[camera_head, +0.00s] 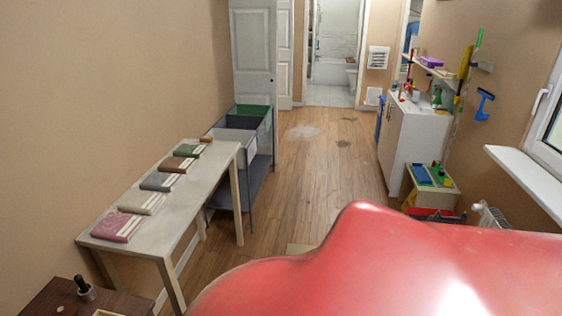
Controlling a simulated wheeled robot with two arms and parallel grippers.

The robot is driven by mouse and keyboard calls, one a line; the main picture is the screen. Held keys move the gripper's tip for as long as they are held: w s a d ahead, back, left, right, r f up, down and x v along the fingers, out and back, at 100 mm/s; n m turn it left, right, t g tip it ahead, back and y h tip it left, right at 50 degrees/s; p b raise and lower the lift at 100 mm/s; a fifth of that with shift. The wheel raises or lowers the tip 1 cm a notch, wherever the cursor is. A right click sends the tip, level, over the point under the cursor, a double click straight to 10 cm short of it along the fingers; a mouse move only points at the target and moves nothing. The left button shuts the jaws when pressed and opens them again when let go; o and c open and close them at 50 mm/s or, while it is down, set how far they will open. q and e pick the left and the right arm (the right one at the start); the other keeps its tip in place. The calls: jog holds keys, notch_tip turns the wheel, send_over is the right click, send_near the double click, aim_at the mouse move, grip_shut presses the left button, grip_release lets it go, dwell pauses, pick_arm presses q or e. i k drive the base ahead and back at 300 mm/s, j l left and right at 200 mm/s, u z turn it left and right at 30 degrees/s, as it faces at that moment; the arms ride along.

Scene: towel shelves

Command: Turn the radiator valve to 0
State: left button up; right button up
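A large glossy red shape fills the lower right and hides the lower part of the radiator. Neither of my grippers is in view.
A long table (205,180) with folded towels stands along the left wall. A white cabinet (412,140) and a small toy-topped stand (433,178) are at the right. The windowsill (528,178) juts out above the radiator. The wooden floor (310,170) between is mostly clear.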

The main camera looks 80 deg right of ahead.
aim_at(475, 207)
jog(key=z, duration=4.25)
jog(key=i+j, duration=2.25)
jog(key=j, duration=0.15)
jog(key=i+j, duration=1.15)
